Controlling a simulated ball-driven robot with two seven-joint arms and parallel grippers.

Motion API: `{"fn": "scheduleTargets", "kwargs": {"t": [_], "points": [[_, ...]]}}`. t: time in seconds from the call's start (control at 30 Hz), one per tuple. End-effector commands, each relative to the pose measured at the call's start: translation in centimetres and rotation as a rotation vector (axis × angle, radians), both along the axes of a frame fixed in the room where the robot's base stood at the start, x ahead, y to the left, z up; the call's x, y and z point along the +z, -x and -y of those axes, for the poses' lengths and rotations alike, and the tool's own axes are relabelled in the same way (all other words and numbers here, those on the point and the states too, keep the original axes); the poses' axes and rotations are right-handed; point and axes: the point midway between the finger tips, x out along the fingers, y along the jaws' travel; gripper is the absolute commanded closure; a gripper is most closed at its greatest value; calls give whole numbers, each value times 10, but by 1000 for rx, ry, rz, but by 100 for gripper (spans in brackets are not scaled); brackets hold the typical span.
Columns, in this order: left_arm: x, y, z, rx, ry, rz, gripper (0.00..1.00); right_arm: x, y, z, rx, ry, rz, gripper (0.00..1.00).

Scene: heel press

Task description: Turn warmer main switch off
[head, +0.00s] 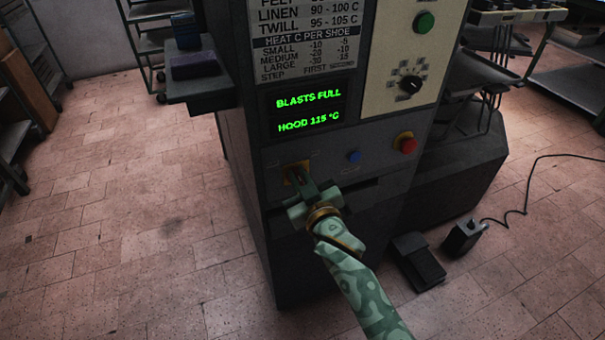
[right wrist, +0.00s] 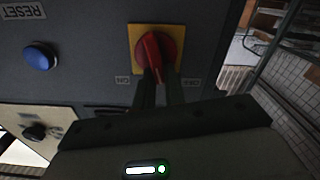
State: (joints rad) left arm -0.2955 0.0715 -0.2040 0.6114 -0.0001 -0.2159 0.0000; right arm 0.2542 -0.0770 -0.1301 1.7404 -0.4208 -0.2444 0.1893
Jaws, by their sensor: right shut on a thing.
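The warmer main switch is a red rotary handle (right wrist: 153,52) on a yellow plate (right wrist: 136,34), on the front panel of the dark machine. In the head view its yellow plate (head: 292,168) shows left of the blue button, and my gripper hides most of the rest. My right gripper (head: 302,178) reaches up to it from below. In the right wrist view, the fingers (right wrist: 160,88) are shut on the red handle, which is tilted slightly. Small labels flank the plate but are too blurred to read surely. My left gripper is not in view.
A blue RESET button (right wrist: 40,56) and a red button on yellow (head: 406,143) are to the right in the head view. The green display (head: 308,110) reads "BLASTS FULL" and "HOOD 115 °C". A shelf (head: 205,84) juts out at left; a pedal (head: 418,260) is on the floor.

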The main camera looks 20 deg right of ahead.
Motion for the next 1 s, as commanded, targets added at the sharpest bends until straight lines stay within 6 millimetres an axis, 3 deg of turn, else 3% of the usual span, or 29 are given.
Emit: {"fn": "scheduleTargets", "kwargs": {"t": [0.5, 1.0], "points": [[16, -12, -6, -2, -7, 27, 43, -5, 1, -8, 1, 396, 11, 100], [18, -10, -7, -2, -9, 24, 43, -8, 1, -10, 1, 529, 15, 100]]}}
